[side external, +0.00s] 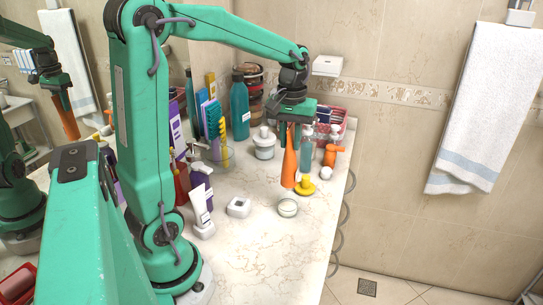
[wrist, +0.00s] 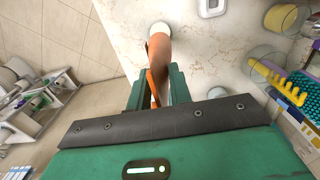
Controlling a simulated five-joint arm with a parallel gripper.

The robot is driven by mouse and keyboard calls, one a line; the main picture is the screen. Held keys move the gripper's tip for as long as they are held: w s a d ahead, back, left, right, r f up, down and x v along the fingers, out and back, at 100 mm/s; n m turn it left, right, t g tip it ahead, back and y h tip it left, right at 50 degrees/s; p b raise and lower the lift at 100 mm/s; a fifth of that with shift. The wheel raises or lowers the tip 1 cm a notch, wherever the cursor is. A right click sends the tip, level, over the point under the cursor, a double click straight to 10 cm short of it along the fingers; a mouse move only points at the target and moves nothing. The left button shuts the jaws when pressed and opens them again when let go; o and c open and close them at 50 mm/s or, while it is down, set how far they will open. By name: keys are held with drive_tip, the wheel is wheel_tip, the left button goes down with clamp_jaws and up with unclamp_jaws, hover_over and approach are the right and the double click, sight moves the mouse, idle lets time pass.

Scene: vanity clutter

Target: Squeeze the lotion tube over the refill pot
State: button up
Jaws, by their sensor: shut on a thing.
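An orange lotion tube (side external: 289,163) hangs from my gripper (side external: 292,122), its flat narrow end up and its wide end down. In the wrist view the tube (wrist: 159,52) is between the two green fingers of my gripper (wrist: 158,88), which is shut on it. The refill pot, a small round pale glass jar (side external: 287,208), stands on the marble counter just below the tube's lower end in the side view. In the wrist view the tube's end partly covers the pot (wrist: 160,27). I cannot tell the exact gap between them.
A white tube (side external: 200,206) and a small white box (side external: 238,207) stand left. Bottles crowd the back. The front counter (side external: 262,255) is clear.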

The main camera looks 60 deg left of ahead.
drive_tip(key=shift+f, duration=1.1)
drive_tip(key=shift+o, duration=0.3)
clamp_jaws()
idle(0.8)
idle(0.3)
drive_tip(key=shift+c, duration=0.2)
unclamp_jaws()
drive_tip(key=shift+o, duration=0.5)
clamp_jaws()
idle(1.4)
